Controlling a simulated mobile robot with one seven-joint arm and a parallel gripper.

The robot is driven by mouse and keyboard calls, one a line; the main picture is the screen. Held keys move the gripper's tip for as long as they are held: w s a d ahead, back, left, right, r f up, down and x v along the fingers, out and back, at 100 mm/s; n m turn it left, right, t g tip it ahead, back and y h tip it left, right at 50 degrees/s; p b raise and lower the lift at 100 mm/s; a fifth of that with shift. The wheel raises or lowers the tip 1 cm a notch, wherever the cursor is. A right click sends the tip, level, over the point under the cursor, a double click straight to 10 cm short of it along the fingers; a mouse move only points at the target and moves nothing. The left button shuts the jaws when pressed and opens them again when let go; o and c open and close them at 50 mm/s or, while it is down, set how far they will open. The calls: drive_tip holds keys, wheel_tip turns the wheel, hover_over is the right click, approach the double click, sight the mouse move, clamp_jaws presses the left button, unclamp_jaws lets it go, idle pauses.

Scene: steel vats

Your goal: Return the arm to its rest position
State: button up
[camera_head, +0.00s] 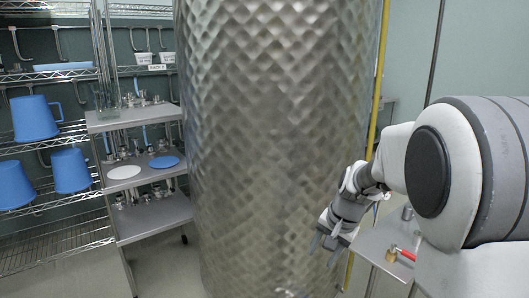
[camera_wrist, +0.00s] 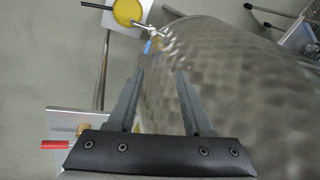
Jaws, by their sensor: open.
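My gripper (camera_head: 328,243) is at the lower right in the head view, in front of the right side of the steel vat (camera_head: 275,130). Its fingers point downward. In the wrist view my gripper (camera_wrist: 158,78) shows two separated fingers with nothing between them. The vat's dimpled wall (camera_wrist: 230,80) fills the area behind and right of the fingers there. I cannot tell how far the fingertips are from the vat. My white arm reaches in from the right edge of the head view.
A small steel table (camera_head: 375,243) with a red-handled brass valve (camera_head: 398,254) stands right of my gripper. A steel cart (camera_head: 150,220) and wire shelves with blue jugs (camera_head: 34,118) are at the left. A yellow pipe (camera_head: 380,80) runs beside the vat. Floor shows at lower left.

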drive_tip(key=s+r+n+t+h, duration=0.1)
drive_tip(key=s+r+n, duration=0.35)
drive_tip(key=s, duration=0.85)
drive_tip(key=s+r+n+t+h, duration=0.1)
drive_tip(key=s+r+n+t, duration=0.15)
drive_tip(key=s+r, duration=0.65)
drive_tip(key=s+r+p, duration=0.3)
drive_tip(key=r+p, duration=1)
drive_tip(key=p, duration=0.4)
drive_tip(key=shift+r+g, duration=0.3)
drive_tip(key=shift+g, duration=0.15)
drive_tip(key=shift+a, duration=0.25)
drive_tip(key=shift+d, duration=0.1)
